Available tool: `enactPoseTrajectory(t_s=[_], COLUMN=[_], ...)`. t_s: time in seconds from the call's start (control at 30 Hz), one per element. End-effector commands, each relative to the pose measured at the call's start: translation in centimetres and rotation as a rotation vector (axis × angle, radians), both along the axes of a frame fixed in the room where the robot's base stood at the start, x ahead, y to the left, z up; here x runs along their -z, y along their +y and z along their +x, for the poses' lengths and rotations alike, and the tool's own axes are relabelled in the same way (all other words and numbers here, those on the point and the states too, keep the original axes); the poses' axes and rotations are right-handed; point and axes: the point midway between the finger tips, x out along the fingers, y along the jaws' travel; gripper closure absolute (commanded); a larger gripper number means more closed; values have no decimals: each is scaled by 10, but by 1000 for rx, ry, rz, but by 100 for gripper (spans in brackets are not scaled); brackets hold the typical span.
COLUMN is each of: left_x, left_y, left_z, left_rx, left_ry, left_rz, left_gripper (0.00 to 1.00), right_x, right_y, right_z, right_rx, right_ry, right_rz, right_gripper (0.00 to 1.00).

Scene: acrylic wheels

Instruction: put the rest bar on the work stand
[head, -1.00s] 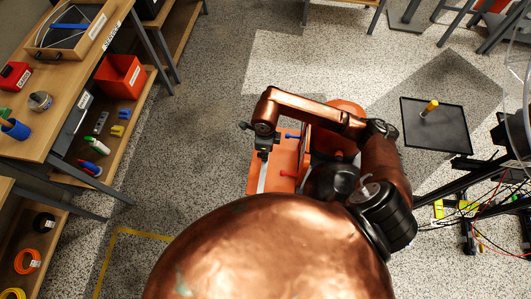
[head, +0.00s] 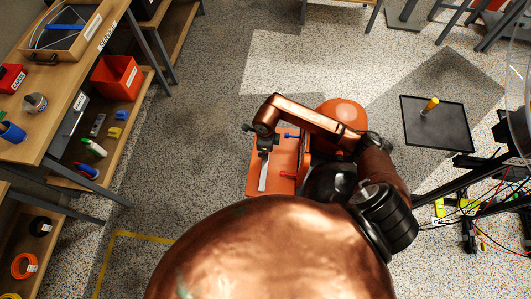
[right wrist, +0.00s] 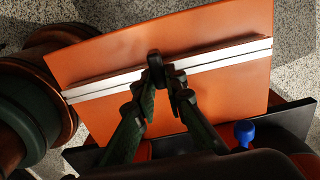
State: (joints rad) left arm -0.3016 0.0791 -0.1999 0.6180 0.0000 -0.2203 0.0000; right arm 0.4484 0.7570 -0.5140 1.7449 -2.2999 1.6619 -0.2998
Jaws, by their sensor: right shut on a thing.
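The rest bar appears to be the long pale bar (head: 264,177) with a brown edge. It lies across an orange plate in the right wrist view (right wrist: 222,56); I cannot tell whether it touches the plate. My right gripper (right wrist: 163,72) is shut on the bar near its middle. In the head view this gripper (head: 264,149) is over the orange plate, partly hidden by its own arm. A black-framed stand (head: 460,180) at the right edge, cut off, may be the work stand. My left gripper is not in view.
A black square tray (head: 450,138) with a yellow-topped post (head: 430,105) is on the floor at right. Wires and green-yellow parts (head: 462,206) lie around the stand's foot. A wooden workbench (head: 60,95) with bins is at left.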

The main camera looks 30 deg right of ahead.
Motion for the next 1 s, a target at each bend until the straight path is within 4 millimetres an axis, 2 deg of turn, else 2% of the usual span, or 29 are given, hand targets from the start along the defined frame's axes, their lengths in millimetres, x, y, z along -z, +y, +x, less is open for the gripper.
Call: enactPoseTrajectory(t_s=[0.07, 0.1, 0.33, 0.67, 0.83, 1.0], left_x=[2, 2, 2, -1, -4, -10], left_y=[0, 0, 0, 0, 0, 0], left_z=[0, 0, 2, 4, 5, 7], left_rx=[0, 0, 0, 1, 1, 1], left_ry=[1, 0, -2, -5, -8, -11], left_rz=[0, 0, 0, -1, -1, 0], left_gripper=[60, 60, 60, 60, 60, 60], right_x=[3, 3, 3, -1, -22, -60], right_y=[0, 0, 0, 0, -1, -1], right_z=[0, 0, 0, 0, 1, 1], right_rx=[-1, -1, 0, 0, 0, -2], right_ry=[0, 1, 1, 0, -2, -5], right_rz=[0, -1, -1, 0, -2, -2], right_gripper=[100, 88, 72, 71, 71, 71])
